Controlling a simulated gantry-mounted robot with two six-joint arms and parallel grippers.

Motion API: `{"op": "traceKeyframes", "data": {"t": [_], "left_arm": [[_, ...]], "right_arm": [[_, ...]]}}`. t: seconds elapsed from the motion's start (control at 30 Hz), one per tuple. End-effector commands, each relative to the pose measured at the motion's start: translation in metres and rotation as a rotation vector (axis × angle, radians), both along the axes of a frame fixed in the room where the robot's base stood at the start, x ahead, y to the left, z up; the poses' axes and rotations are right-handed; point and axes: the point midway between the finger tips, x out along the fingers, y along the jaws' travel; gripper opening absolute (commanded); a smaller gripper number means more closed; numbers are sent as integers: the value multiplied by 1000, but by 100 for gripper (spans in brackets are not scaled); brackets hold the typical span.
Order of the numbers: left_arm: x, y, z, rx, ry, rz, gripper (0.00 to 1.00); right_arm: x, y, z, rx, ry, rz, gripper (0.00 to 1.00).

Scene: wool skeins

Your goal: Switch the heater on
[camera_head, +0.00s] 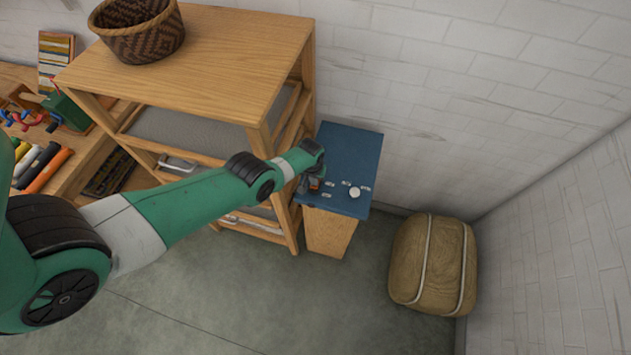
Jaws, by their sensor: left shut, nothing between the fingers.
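A small blue-topped unit (350,150) stands against the wall, right of the wooden shelf; it looks like the heater. A round white knob (355,192) and several small pale markings sit near the front of its top. My left arm reaches in from the left, and its gripper (311,187) is over the left front part of the blue top, left of the knob. The gripper is small and dark here; it is shut and holds nothing. I cannot tell whether it touches the top. My right gripper is not in view.
A wooden shelf (222,57) with a woven basket (139,32) on top stands just left of the blue unit. A tan strapped bale (433,262) lies on the floor at right. A workbench with tools is at far left. Floor in front is clear.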

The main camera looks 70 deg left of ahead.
Motion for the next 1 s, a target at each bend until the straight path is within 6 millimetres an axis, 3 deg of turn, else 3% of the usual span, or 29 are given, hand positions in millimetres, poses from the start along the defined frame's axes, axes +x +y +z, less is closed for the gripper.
{"op": "traceKeyframes", "data": {"t": [0.33, 1.0], "left_arm": [[0, 0, 3, 1, -1, 0, 0], [0, 0, 66, 0, 0, 0, 0]], "right_arm": [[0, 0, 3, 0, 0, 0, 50], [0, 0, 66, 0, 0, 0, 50]]}}
